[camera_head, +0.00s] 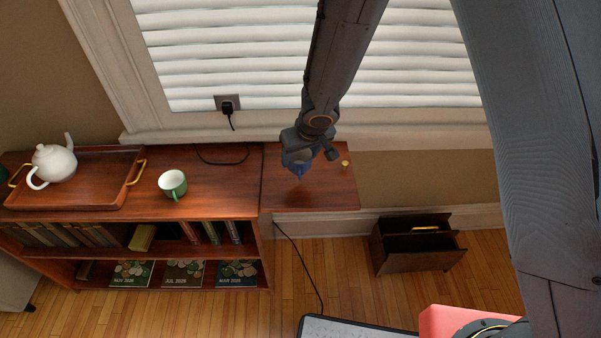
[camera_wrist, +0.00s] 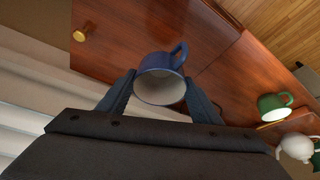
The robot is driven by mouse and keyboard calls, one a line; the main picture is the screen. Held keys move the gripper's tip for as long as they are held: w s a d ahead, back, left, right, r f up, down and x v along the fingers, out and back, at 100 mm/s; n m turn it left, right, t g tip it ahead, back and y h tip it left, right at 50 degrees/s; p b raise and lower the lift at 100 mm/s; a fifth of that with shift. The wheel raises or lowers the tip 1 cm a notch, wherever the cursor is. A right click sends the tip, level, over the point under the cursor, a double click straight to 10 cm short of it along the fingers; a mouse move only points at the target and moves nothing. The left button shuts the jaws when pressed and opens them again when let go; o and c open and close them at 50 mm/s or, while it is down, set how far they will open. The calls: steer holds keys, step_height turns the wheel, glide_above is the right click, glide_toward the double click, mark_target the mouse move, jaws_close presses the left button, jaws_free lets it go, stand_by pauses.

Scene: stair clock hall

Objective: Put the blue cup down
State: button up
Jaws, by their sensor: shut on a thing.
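My gripper (camera_wrist: 160,98) is shut on the blue cup (camera_wrist: 161,80); its fingers lie on both sides of the cup in the wrist view. The cup's handle points up and right there, and its pale inside faces the camera. In the head view my gripper (camera_head: 299,160) is over the lower wooden top (camera_head: 320,188) at the right of the shelf unit, and the blue cup (camera_head: 298,168) shows only in part beneath it. I cannot tell whether the cup touches the wood.
A green cup (camera_head: 173,184) stands on the shelf top, left of my gripper. Further left, a white teapot (camera_head: 54,163) sits on a wooden tray (camera_head: 104,182). A small brass knob (camera_head: 345,164) is on the right top. A dark wooden box (camera_head: 415,244) stands on the floor.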

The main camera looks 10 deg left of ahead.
steer(key=shift+f+b, duration=2.45)
steer(key=shift+b, duration=0.65)
steer(key=shift+f, duration=0.1)
steer(key=o, duration=1.2)
steer(key=p+v, duration=0.9)
steer(key=v, duration=0.3)
steer(key=shift+p, duration=0.35)
